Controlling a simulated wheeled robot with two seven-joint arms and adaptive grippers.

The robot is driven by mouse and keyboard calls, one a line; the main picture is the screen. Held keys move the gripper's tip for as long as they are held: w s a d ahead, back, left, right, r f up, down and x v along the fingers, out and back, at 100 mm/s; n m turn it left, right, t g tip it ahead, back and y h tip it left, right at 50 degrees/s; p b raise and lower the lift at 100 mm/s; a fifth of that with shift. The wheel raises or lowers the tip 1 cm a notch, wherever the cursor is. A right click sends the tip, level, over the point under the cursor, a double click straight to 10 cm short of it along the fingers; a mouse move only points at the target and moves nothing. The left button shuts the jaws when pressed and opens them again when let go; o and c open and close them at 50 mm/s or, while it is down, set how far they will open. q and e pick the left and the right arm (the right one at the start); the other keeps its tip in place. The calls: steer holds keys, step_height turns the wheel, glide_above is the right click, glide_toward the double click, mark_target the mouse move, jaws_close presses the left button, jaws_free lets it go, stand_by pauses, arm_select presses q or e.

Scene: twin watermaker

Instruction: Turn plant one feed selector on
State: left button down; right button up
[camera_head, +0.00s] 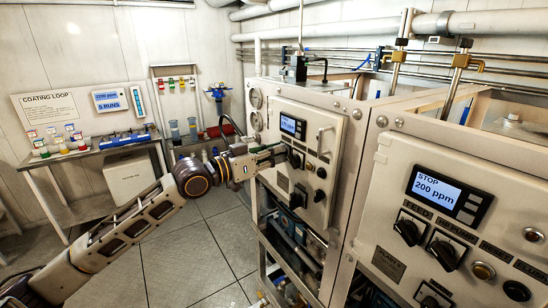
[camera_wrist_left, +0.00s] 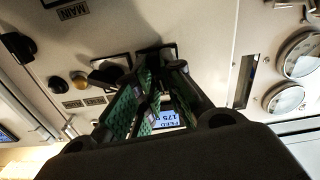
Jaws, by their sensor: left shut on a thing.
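The far white control panel (camera_head: 300,190) has a small lit display (camera_head: 293,126); in the left wrist view the display (camera_wrist_left: 163,118) shows upside down and reads FEED and 175. A black selector knob (camera_head: 295,158) sits below that display. My left gripper (camera_head: 284,154) reaches it from the left, with its fingers at the knob. In the left wrist view the green-padded fingers of my left gripper (camera_wrist_left: 160,72) are closed around the dark selector (camera_wrist_left: 155,52), which they partly hide. The knob's exact angle cannot be told. My right gripper is not in view.
A nearer panel (camera_head: 455,225) on the right has a display (camera_head: 447,193) reading STOP, 200 ppm, and black knobs (camera_head: 409,230). Another black knob (camera_wrist_left: 108,68) is close beside my fingers. A bench (camera_head: 90,150) stands at the left; floor between is clear.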

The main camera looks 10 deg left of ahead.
arm_select(q)
steer(key=shift+f+m, duration=0.15)
steer(key=shift+m, duration=0.45)
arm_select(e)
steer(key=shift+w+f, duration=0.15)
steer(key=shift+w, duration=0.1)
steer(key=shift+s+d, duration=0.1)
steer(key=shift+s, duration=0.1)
arm_select(q)
steer(key=c, duration=1.5)
jaws_free()
steer(key=shift+d, duration=0.1)
steer(key=shift+v, duration=3.6)
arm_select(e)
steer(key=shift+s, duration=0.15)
